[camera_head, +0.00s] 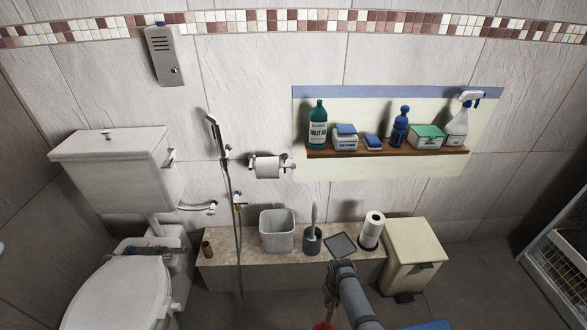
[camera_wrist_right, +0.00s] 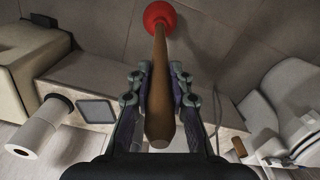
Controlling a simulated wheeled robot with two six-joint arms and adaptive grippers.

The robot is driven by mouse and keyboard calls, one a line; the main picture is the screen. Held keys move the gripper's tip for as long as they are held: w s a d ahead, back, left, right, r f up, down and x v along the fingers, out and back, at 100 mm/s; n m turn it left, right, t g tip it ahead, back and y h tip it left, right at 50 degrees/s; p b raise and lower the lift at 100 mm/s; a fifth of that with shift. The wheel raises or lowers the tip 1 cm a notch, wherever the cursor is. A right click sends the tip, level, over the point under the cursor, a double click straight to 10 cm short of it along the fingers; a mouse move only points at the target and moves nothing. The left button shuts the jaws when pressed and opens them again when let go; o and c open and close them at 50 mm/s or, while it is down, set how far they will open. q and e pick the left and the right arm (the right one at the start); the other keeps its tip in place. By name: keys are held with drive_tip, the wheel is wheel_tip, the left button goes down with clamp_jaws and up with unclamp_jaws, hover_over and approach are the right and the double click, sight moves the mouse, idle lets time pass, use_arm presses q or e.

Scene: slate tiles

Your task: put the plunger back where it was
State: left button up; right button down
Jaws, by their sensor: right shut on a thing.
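The plunger has a red cup (camera_wrist_right: 160,14) and a brown wooden handle (camera_wrist_right: 160,95). My right gripper (camera_wrist_right: 160,78) is shut on the handle, its fingers on both sides of it, with the cup pointing away from the wrist. In the head view, part of the plunger (camera_head: 325,325) shows at the bottom edge, beside my right arm and in front of the ledge. A dark square pad (camera_head: 341,245) lies bare on the stone ledge (camera_head: 215,272); it also shows in the right wrist view (camera_wrist_right: 97,111). My left gripper is not in view.
A beige pedal bin (camera_head: 412,255) stands right, the toilet (camera_head: 120,290) left. A wall shelf (camera_head: 388,150) holds several bottles.

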use_arm(q)
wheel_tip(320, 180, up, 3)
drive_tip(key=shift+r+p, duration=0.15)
drive_tip(key=shift+p, duration=0.45)
use_arm(e)
wheel_tip(320, 180, up, 3)
drive_tip(key=shift+r, duration=0.15)
